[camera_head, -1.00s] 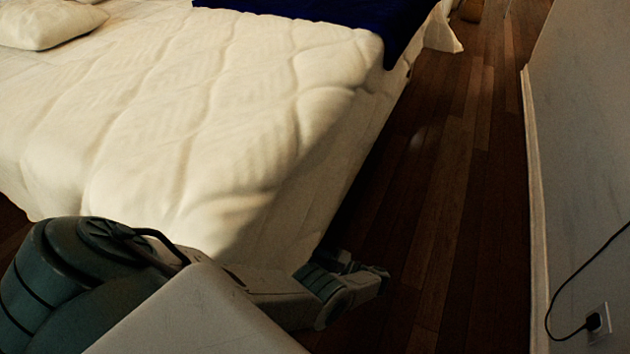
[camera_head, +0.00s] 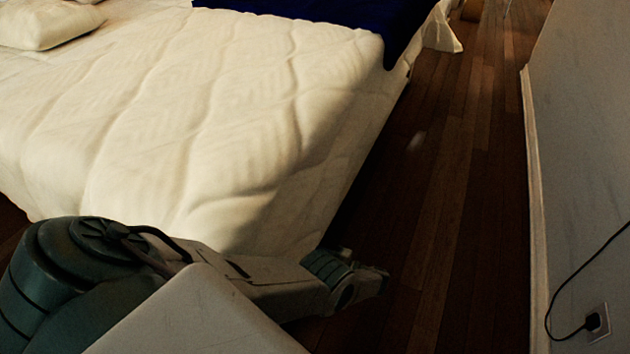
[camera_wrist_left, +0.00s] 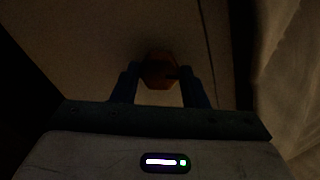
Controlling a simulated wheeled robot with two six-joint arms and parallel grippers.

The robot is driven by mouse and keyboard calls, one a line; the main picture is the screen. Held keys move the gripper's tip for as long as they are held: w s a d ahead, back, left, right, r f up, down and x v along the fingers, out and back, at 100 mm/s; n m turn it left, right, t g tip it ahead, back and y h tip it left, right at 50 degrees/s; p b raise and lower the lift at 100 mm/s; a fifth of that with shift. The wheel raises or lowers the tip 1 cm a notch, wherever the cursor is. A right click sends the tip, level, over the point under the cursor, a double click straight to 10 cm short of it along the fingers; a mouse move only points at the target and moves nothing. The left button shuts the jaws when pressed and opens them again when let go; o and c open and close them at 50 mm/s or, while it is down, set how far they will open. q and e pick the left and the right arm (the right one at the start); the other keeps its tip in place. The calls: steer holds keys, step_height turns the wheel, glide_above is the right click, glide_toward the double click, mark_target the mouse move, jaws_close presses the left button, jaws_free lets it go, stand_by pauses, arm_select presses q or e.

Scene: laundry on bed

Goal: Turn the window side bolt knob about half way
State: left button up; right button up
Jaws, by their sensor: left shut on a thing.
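An orange-brown, roughly six-sided knob (camera_wrist_left: 160,66) shows dimly at the middle of the left wrist view, against a dark flat panel. My left gripper (camera_wrist_left: 160,80) is shut on it, with one blue finger at each side. In the head view my left arm (camera_head: 265,283) reaches in from the lower left along the near end of the bed, and its wrist is low by the bed's near right corner. The fingertips and the knob cannot be made out there. My right gripper is not in view.
The bed (camera_head: 190,130) with a white quilted cover fills the left and middle of the head view. A dark blue cloth (camera_head: 330,12) lies at its far end. Bare wooden floor (camera_head: 450,200) runs between bed and wall. A plugged-in cable (camera_head: 592,322) hangs at right.

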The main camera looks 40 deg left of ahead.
arm_select(q)
steer(key=shift+m, duration=1.1)
steer(key=o, duration=1)
steer(key=shift+c, duration=0.2)
